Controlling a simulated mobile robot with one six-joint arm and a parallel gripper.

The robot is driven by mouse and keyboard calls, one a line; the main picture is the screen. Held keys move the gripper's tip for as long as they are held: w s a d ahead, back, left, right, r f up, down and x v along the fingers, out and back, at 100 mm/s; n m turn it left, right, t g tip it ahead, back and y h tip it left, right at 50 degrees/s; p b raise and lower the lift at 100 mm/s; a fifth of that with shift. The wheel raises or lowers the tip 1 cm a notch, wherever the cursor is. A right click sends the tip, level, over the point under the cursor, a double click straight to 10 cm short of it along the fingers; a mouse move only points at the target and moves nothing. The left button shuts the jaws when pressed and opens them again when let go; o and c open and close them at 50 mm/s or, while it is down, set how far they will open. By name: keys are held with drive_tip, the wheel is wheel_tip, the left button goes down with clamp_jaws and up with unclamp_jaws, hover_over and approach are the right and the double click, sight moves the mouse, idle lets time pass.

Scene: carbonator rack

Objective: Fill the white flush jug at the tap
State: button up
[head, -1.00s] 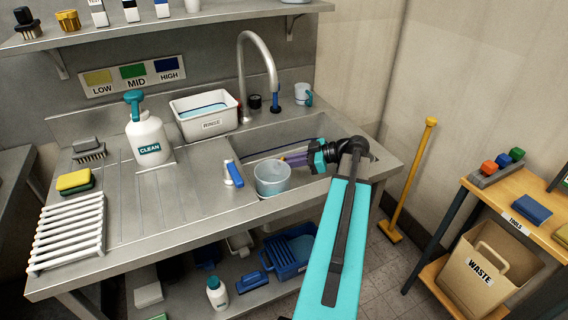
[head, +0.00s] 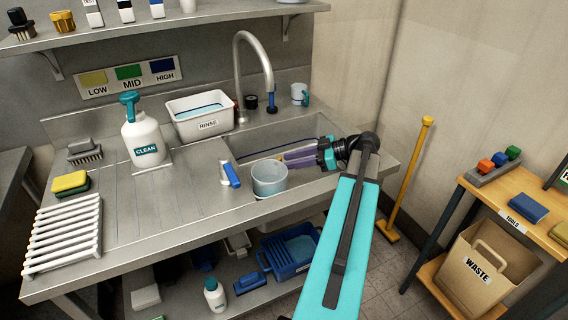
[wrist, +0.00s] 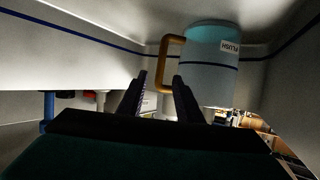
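The flush jug (head: 270,180), pale and bluish, stands upright at the front left of the sink basin (head: 315,128). In the wrist view the picture is inverted, and the jug (wrist: 212,75) shows its FLUSH label, a dark band and a tan handle (wrist: 163,62). My gripper (head: 285,159) reaches into the basin from the right, its purple fingers pointing left behind the jug. In the wrist view my gripper (wrist: 158,85) is open and empty, with the handle just ahead of the fingertips. The grey gooseneck tap (head: 239,70) arches over the basin's back. I see no water flowing.
A white RINSE tub (head: 200,124) stands left of the tap, and a small white mug (head: 298,92) to its right. A blue-and-white brush (head: 230,174) lies beside the jug. A spray bottle (head: 146,145) stands further left. The drainboard's middle is clear.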

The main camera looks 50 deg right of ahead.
drive_tip(key=shift+v, duration=1.65)
